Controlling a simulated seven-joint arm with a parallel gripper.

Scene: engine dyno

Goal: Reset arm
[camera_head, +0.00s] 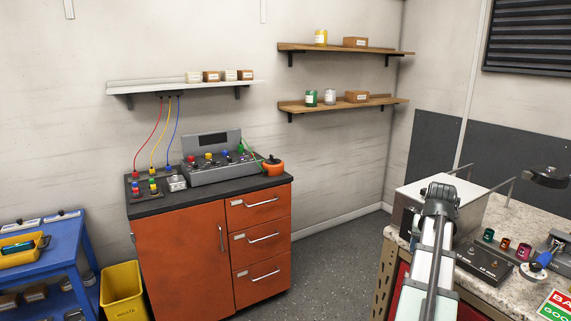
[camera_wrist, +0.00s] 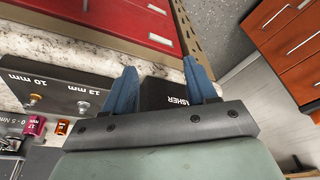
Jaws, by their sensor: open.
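My gripper (camera_wrist: 160,68) shows in the wrist view as two blue fingers on a dark crossbar. The fingers stand wide apart with nothing held between them. Behind the gap lies a dark block with a label partly hidden by a finger, ending in "ASHER" (camera_wrist: 172,94); it appears apart from the fingers. In the head view my arm rises at the lower right beside the speckled counter (camera_head: 503,212).
An orange cabinet (camera_head: 175,255) with a control panel stands at centre left. A blue cart (camera_head: 66,240) and yellow bin (camera_head: 122,288) are at the left. Coloured sockets (camera_head: 506,243) sit on the counter. A red drawer unit (camera_wrist: 125,18) and size-marked board (camera_wrist: 45,88) show near my gripper.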

